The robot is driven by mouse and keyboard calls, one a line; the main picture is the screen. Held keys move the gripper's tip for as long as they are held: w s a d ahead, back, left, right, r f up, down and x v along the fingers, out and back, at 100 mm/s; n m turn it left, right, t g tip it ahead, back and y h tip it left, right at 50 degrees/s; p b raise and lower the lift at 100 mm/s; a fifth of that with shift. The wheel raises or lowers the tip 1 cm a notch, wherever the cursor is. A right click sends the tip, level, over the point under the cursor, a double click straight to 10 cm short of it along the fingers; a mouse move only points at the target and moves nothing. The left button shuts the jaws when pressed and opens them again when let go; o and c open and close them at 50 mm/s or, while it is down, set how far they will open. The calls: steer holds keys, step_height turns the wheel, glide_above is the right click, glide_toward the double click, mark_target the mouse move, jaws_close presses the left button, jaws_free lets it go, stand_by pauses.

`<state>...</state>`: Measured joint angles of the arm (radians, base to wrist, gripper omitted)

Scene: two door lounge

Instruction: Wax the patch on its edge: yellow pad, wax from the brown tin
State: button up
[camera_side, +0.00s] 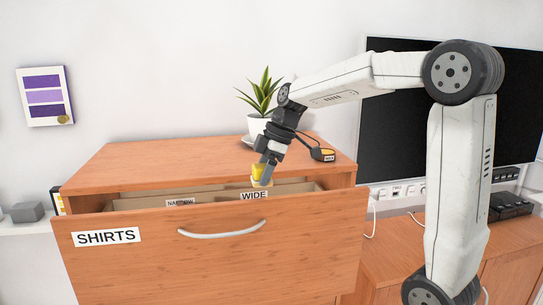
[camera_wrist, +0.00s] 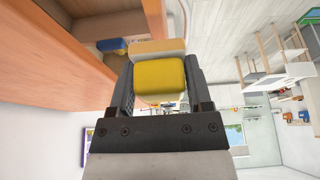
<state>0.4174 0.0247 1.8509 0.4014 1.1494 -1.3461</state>
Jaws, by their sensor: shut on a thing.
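My gripper (camera_side: 264,173) is above the open drawer, close to its front wall and the WIDE label. It is shut on the yellow pad (camera_side: 257,170), which also shows between the two fingers in the wrist view (camera_wrist: 159,75). A pale block with an orange-tan face (camera_wrist: 157,47) lies just beyond the pad in the wrist view; I cannot tell whether they touch. I cannot make out the brown tin or the patch in either view.
The drawer (camera_side: 210,245) stands open, with SHIRTS, NARROW and WIDE labels. A blue thing (camera_wrist: 112,45) shows inside the wooden furniture. On the cabinet top (camera_side: 150,160) are a potted plant (camera_side: 260,110) and a yellow-and-black object (camera_side: 322,154). The top's left part is clear.

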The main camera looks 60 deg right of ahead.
steer(key=shift+r, duration=1.9)
